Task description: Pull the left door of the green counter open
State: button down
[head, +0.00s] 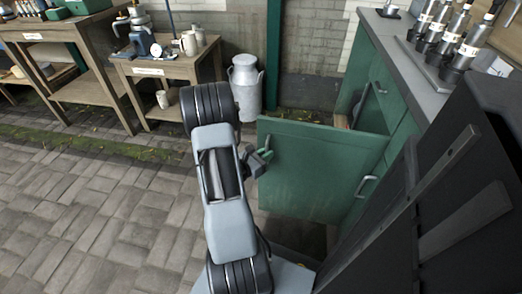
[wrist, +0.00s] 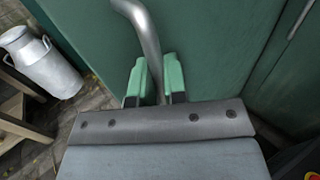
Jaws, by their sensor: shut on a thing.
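The green counter (head: 375,70) stands at the right in the head view, with a grey top. Its left door (head: 320,165) is swung well open, out toward the left, and the inside of the cabinet shows as a narrow dark gap behind it. My gripper (head: 262,158) is at the door's free edge side. In the wrist view the green fingertips (wrist: 155,82) are closed around the grey bar handle (wrist: 146,40) of the door. The handle's lower end is hidden between the fingers and behind the gripper body.
A second door with a handle (head: 367,186) is shut at the right. A metal milk churn (head: 246,84) stands by the wall behind the open door. Wooden tables (head: 168,70) stand at the back left. The paved floor (head: 100,210) at left is clear.

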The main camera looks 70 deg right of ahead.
jog(key=shift+s+a, duration=0.1)
jog(key=shift+s, duration=0.15)
jog(key=c, duration=1.2)
grip_release()
jog(key=shift+w, duration=0.1)
jog(key=p+v, duration=0.2)
jog(key=v, duration=1.2)
jog(key=shift+p, duration=0.4)
jog(key=shift+d, duration=0.25)
jog(key=b+x, duration=0.2)
jog(key=x, duration=1.1)
jog(key=shift+s+d+b, duration=0.2)
jog(key=shift+d+b, duration=0.05)
jog(key=shift+b, duration=0.15)
jog(key=shift+d, duration=0.1)
